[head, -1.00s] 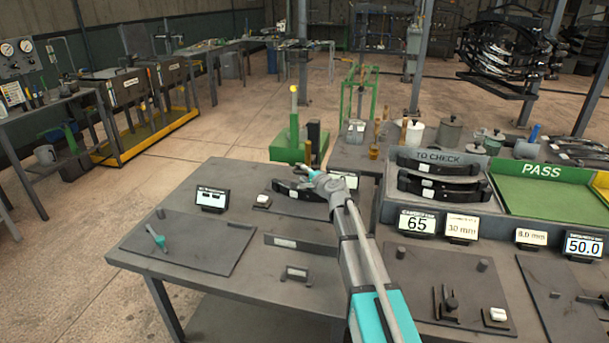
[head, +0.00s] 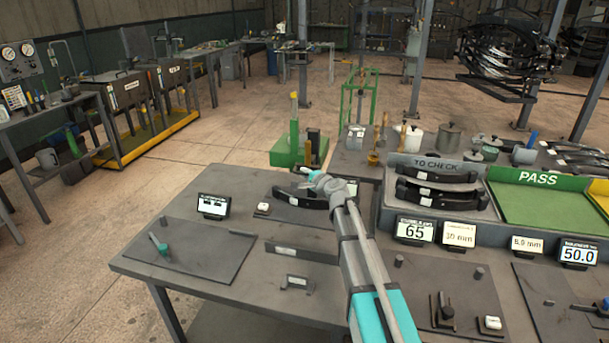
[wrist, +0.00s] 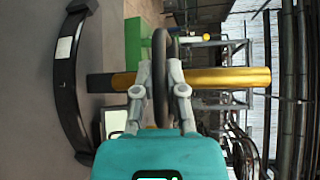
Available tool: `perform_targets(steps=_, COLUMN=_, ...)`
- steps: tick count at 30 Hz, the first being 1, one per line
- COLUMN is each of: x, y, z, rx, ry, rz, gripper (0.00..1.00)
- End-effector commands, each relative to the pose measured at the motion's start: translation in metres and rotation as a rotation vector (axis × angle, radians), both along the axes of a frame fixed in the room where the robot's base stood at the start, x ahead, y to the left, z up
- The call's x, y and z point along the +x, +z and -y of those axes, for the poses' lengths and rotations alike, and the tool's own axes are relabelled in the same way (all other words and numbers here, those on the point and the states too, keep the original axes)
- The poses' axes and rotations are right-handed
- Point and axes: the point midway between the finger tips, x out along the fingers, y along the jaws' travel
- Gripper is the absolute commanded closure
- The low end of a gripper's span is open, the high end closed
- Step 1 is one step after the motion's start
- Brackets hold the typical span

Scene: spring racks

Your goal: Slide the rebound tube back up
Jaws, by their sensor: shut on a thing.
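The rebound tube (wrist: 240,77) is a gold cylinder lying across the wrist view, brown on its left part. In the head view, it appears as a small brown upright (head: 308,151) just behind my gripper (head: 314,172). In the wrist view, my gripper (wrist: 160,88) has its two grey fingers on either side of a dark round collar (wrist: 160,45) at the tube, seen nearly edge-on. It is shut on this. A black curved leaf spring (wrist: 66,75) with a white label is beside the tube; it also shows in the head view (head: 292,198).
A green stand (head: 293,150) with a yellow-topped post is behind the bench. A small display (head: 212,206) stands left of my arm, above a dark mat (head: 200,260). A TO CHECK rack (head: 437,162) and a green PASS tray (head: 545,205) are at the right.

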Motion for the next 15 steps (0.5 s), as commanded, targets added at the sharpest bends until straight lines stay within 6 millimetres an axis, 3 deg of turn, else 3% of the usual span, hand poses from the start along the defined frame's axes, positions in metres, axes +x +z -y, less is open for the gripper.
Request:
perform_targets(steps=1, x=0.001, y=0.01, z=0.0, rx=0.002, ry=-0.001, rz=0.0, gripper=1.0)
perform_targets(steps=9, x=0.001, y=0.033, z=0.0, rx=0.002, ry=-0.002, rz=0.001, gripper=1.0)
perform_targets(steps=15, x=0.001, y=0.042, z=0.0, rx=0.002, ry=-0.002, rz=0.001, gripper=1.0)
